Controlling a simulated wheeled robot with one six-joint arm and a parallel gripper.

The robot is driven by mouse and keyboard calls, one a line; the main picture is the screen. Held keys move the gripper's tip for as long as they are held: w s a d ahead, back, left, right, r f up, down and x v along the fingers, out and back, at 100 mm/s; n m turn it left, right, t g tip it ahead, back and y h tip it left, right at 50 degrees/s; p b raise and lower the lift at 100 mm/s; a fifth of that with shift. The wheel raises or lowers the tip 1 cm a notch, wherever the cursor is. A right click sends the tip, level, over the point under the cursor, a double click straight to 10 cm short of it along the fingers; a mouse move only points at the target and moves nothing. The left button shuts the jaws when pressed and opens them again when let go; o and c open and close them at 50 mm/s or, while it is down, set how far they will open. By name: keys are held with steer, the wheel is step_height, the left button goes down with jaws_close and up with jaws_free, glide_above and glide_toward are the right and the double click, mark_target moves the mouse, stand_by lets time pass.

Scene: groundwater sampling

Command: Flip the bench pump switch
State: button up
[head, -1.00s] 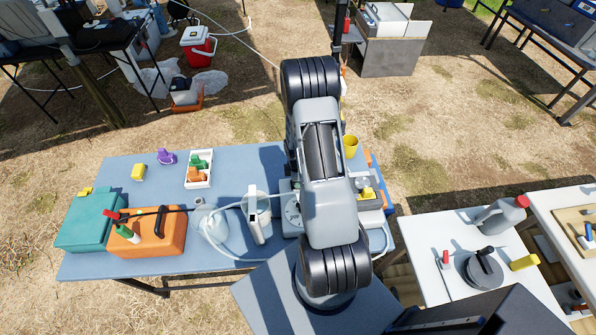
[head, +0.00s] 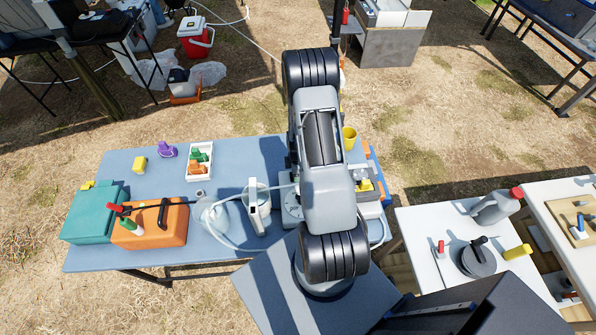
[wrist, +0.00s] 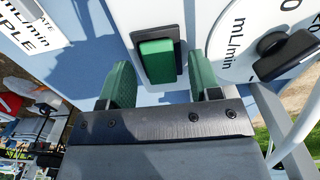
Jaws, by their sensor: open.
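In the wrist view, a green rocker switch (wrist: 157,62) sits in a dark frame on the pale face of the bench pump (wrist: 205,22). My gripper (wrist: 161,75) is open, with one green finger to each side of the switch in the picture. Nothing is held between the fingers. I cannot tell whether a finger touches the switch. A dial with a black knob (wrist: 285,52) and "mL/min" marking is right of the switch. In the head view, my arm hides the gripper, the switch and much of the pump (head: 291,207).
On the blue table (head: 105,172) are an orange case (head: 150,237), a teal case (head: 93,222), a white tray (head: 200,177) of small bottles, and clear vessels with tubing left of the pump. A yellow cup (head: 349,138) stands behind my arm. A white table (head: 418,222) is at right.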

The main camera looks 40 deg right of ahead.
step_height(320, 180, up, 14)
steer(key=b, duration=0.2)
stand_by(0.4)
steer(key=shift+f, duration=0.1)
stand_by(0.4)
steer(key=s+a+r+m+t, duration=0.1)
steer(key=s+a+r+m, duration=0.2)
steer(key=a+r+m, duration=0.1)
steer(key=s+a+r+m+t+b, duration=0.1)
steer(key=s+a+r+m+t, duration=0.1)
steer(key=a+r, duration=0.5)
steer(key=s+a+r+m+t+b, duration=0.1)
steer(key=s+a+r+m, duration=0.3)
steer(key=a+r+m, duration=0.2)
step_height(320, 180, up, 3)
steer(key=shift+s+f+t, duration=0.15)
steer(key=shift+s+t, duration=0.1)
steer(key=shift+t, duration=0.15)
